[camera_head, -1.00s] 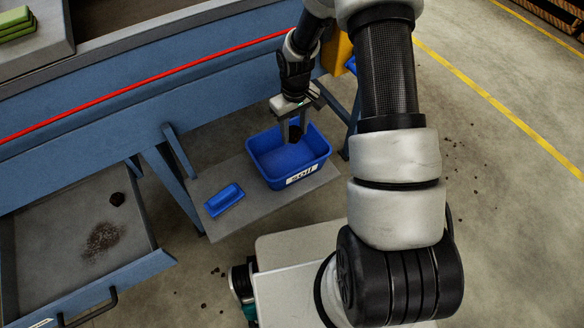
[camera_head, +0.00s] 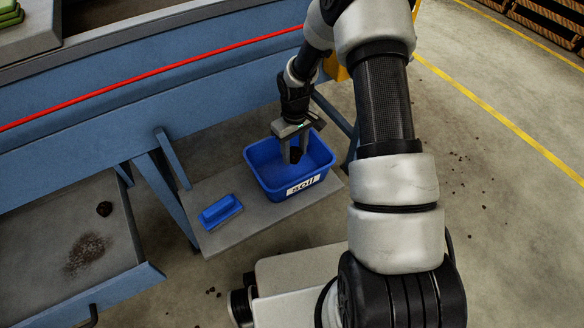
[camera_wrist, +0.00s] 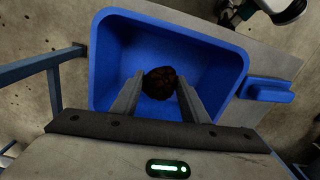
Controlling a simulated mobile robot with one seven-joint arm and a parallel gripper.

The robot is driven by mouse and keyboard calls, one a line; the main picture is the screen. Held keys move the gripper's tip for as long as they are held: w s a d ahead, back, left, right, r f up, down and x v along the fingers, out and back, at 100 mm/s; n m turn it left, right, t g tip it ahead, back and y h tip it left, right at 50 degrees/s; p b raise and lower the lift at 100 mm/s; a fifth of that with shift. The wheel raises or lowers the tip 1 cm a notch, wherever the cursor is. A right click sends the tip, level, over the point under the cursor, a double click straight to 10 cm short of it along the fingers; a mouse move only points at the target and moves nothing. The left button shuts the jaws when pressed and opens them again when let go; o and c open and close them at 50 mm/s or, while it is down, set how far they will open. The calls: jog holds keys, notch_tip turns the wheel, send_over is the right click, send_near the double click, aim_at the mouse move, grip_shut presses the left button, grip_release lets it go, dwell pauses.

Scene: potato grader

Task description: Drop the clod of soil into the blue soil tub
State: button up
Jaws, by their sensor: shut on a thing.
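The blue soil tub (camera_head: 305,183), labelled "soil", stands on a grey shelf below the machine. My gripper (camera_head: 293,150) points down over the tub and is shut on a dark brown clod of soil (camera_head: 296,155). In the wrist view the clod (camera_wrist: 159,83) sits between the two fingertips of my gripper (camera_wrist: 160,90), with the tub (camera_wrist: 100,60) around it on all sides in the picture. The clod appears inside the tub's outline; its exact height above the floor of the tub is hard to tell.
A blue brush-like block (camera_head: 221,211) lies on the grey shelf (camera_head: 255,215) left of the tub. At the lower left an open drawer (camera_head: 120,245) holds another dark clod (camera_head: 104,208) and a patch of loose soil (camera_head: 87,252). A blue leg of the frame stands beside the shelf.

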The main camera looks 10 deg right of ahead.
jog(key=o, duration=1.2)
notch_tip(320, 180, up, 18)
jog(key=p, duration=0.4)
jog(key=shift+f, duration=0.25)
